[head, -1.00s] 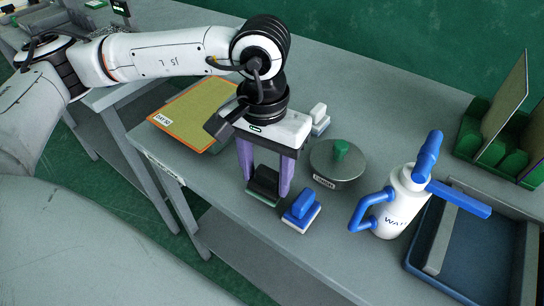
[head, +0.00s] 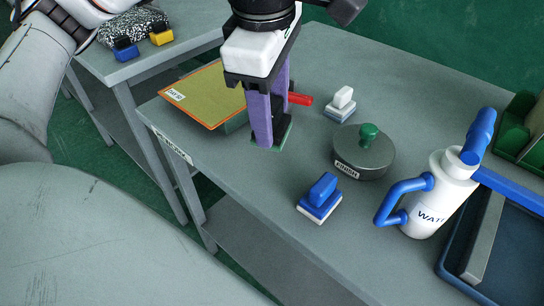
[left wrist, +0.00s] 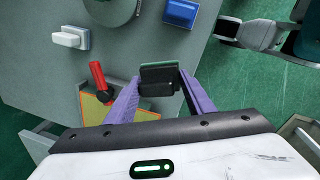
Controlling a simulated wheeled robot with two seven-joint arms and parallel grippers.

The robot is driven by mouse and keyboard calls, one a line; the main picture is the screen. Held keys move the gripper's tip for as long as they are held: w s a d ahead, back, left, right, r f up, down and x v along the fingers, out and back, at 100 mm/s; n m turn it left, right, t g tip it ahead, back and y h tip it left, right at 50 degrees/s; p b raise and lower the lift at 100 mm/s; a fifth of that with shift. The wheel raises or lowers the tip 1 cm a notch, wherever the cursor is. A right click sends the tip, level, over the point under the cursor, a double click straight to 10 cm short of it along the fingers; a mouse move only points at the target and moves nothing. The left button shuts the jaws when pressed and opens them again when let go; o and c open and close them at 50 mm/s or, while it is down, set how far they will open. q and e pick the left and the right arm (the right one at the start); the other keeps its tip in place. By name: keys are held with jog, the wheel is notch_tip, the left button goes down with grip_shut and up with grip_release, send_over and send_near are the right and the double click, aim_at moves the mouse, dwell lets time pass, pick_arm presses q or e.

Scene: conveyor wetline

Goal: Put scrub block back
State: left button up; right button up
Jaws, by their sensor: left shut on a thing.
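The scrub block (head: 286,132) is dark with a green base. My left gripper (head: 268,140) is shut on it, with a purple finger on each side. In the head view the fingers hide most of the block; its dark face shows plainly in the left wrist view (left wrist: 158,80), between the fingertips. It is low over the grey table, right of the yellow board; I cannot tell whether its base touches the table. My right gripper does not show in the head view; a white and dark machine part (left wrist: 262,35) at the left wrist view's upper right is unclear.
A blue block (head: 320,197), a white block (head: 342,103), a round lidded tin (head: 362,158) and a white bottle (head: 440,200) stand to the right. A red handle (head: 300,99) lies close behind the fingers. The orange-edged board (head: 208,97) is left. Table (head: 235,185) in front is clear.

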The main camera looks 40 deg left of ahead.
pick_arm(q)
notch_tip(320, 180, down, 9)
jog(key=shift+f, duration=0.1)
dwell(0.3)
jog(key=shift+b, duration=0.3)
jog(key=shift+f, duration=0.15)
jog(key=o, duration=1.4)
jog(key=r, duration=0.4)
jog(key=s+r, duration=0.1)
jog(key=r, duration=0.3)
jog(key=r+p, duration=0.1)
jog(key=r, duration=0.3)
jog(key=shift+s+d+r, duration=0.2)
jog(key=shift+s+d, duration=0.1)
jog(key=shift+s, duration=0.1)
